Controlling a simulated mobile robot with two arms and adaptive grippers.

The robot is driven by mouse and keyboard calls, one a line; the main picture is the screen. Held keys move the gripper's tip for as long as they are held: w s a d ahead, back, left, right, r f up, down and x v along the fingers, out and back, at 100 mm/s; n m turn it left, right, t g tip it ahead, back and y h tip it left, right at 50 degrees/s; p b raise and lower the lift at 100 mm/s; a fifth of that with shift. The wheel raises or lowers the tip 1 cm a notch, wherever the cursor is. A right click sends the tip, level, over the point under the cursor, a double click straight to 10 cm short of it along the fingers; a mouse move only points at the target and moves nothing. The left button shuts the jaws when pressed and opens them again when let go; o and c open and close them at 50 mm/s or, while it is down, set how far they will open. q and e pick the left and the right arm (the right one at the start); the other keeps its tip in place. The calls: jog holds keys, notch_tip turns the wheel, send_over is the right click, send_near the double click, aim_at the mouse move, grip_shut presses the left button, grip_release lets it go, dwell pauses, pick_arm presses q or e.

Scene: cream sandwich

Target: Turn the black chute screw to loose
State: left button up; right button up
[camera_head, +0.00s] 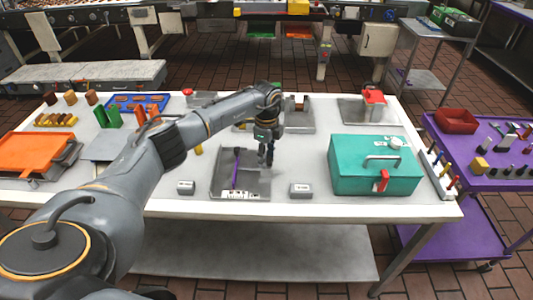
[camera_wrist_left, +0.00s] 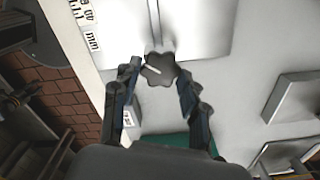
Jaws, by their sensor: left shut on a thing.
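The black chute screw (camera_wrist_left: 159,70) is a lobed dark knob with a white pointer line, seen in the left wrist view at the edge of a pale metal tray. My left gripper (camera_wrist_left: 158,75) has one finger on each side of it and is shut on it. In the head view my left gripper (camera_head: 266,157) points down at the right side of the grey tray (camera_head: 222,180), and its fingers hide the screw. My right gripper is not in view.
A purple rod (camera_head: 235,172) stands in the tray above a white scale strip (camera_head: 240,195). A teal box (camera_head: 375,168) stands to the right. The table's front strip is clear.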

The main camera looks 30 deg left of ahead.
pick_arm(q)
jog(key=shift+w+r+n, duration=0.1)
jog(key=shift+n, duration=0.5)
jog(key=o, duration=1.2)
jog(key=shift+c, duration=0.2)
notch_tip(320, 180, up, 12)
